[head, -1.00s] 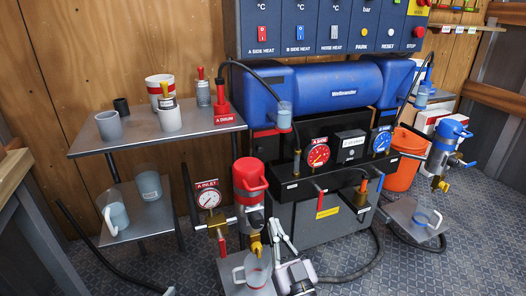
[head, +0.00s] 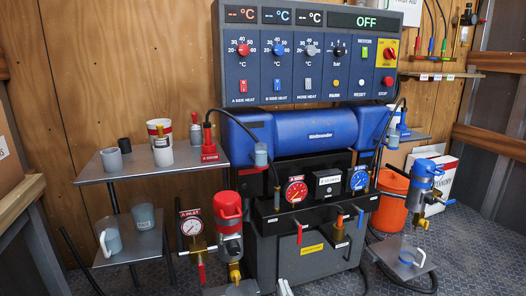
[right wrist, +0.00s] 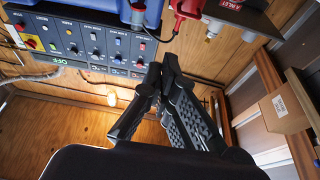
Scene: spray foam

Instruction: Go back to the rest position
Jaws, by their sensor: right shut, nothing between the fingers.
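My right gripper (head: 284,288) shows only as pale fingertips at the bottom edge of the head view, in front of the grey machine base and just right of the red-capped A-side pump (head: 228,225). In the right wrist view my right gripper (right wrist: 162,70) has its dark fingers brought together at the tips, with nothing between them. The wrist view is turned about, with the control panel (right wrist: 85,45) at its upper left. My left gripper is not in view.
The blue spray machine (head: 300,130) stands in the middle. A metal shelf (head: 100,172) with cups is on the left. An orange bucket (head: 392,197) and the blue-capped pump (head: 424,180) are on the right. A cardboard box (right wrist: 287,108) shows in the wrist view.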

